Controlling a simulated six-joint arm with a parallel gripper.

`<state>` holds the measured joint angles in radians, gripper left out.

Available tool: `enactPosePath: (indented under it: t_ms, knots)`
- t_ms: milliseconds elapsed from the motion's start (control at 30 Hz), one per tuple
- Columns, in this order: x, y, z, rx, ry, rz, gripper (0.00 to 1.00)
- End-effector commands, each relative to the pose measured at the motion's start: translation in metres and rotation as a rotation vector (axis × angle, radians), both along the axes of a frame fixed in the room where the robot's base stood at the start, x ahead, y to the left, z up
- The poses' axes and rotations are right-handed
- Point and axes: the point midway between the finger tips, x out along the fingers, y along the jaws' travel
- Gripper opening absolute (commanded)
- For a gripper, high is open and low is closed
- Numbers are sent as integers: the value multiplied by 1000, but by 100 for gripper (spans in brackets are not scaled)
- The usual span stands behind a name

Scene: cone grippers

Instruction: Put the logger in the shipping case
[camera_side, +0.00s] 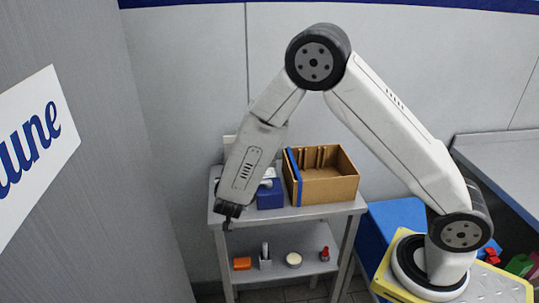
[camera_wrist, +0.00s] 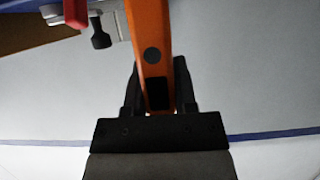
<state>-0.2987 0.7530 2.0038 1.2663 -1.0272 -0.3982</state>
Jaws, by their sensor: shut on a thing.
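My gripper (camera_side: 228,211) hangs low at the left front of the grey table, and its black fingers also show in the wrist view (camera_wrist: 158,85). It is shut on a long orange piece with a black round spot and a dark rectangle, which looks like the logger (camera_wrist: 150,28). The side view does not clearly show the held piece. The open brown case with inner dividers and a blue edge, which looks like the shipping case (camera_side: 335,190), stands on the table top to the right of my gripper, apart from it.
A blue block with a grey fitting (camera_side: 270,196) stands between my gripper and the case. In the wrist view a red handle (camera_wrist: 75,13) and a black knob (camera_wrist: 100,38) show at upper left. The lower shelf (camera_side: 280,262) holds several small things.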

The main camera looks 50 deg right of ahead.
Motion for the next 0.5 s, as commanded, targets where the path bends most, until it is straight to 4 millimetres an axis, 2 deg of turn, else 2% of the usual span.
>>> enactPosePath:
  t_ms: [267, 500]
  knots:
    - [20, 0, -25, -1, 1, -1, 0]
    - [25, 0, -29, 0, -1, 0, 0]
